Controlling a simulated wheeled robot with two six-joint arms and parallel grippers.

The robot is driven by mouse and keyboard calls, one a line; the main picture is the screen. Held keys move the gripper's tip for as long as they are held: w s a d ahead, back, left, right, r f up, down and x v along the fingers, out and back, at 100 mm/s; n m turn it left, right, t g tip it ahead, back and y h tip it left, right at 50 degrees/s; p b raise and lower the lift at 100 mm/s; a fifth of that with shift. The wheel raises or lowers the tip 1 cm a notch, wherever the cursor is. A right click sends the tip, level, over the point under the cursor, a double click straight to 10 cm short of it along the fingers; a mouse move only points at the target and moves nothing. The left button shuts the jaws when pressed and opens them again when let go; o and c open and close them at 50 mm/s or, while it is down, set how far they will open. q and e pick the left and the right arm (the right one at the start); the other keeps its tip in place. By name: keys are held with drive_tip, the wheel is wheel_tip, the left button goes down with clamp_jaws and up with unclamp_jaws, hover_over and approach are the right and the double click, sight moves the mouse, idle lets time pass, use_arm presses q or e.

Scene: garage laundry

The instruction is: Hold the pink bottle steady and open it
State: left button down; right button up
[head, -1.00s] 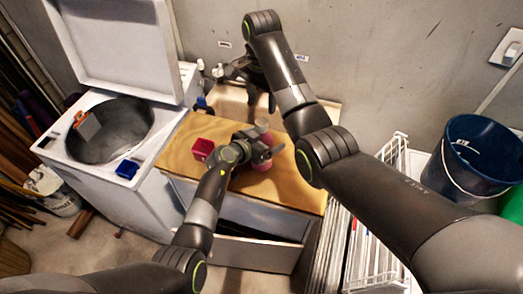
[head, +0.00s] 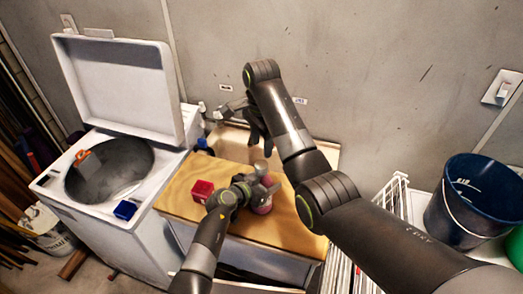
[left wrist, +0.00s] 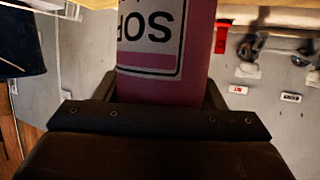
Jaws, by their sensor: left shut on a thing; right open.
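The pink bottle (head: 262,207) stands on the wooden cabinet top (head: 185,207) in the head view, with a pale cap (head: 261,167) at its upper end. My left gripper (head: 262,191) is shut around the bottle's body. In the left wrist view the pink bottle (left wrist: 195,85), with a white label, sits between the fingers; its cap is out of that view. My right gripper (head: 245,120) is open and empty, above and behind the bottle, near the sink. The arm partly hides its fingers.
A red box (head: 202,191) sits on the cabinet top left of the bottle. A blue bucket (head: 470,215) and white rack (head: 393,195) are at the right.

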sight(261, 164)
drive_tip(key=m, duration=0.8)
drive_tip(key=shift+r, duration=0.1)
drive_tip(key=m, duration=0.6)
drive_tip(key=shift+r, duration=0.1)
drive_tip(key=shift+m, duration=0.4)
wheel_tip(261, 164, down, 8)
drive_tip(key=shift+f, duration=0.1)
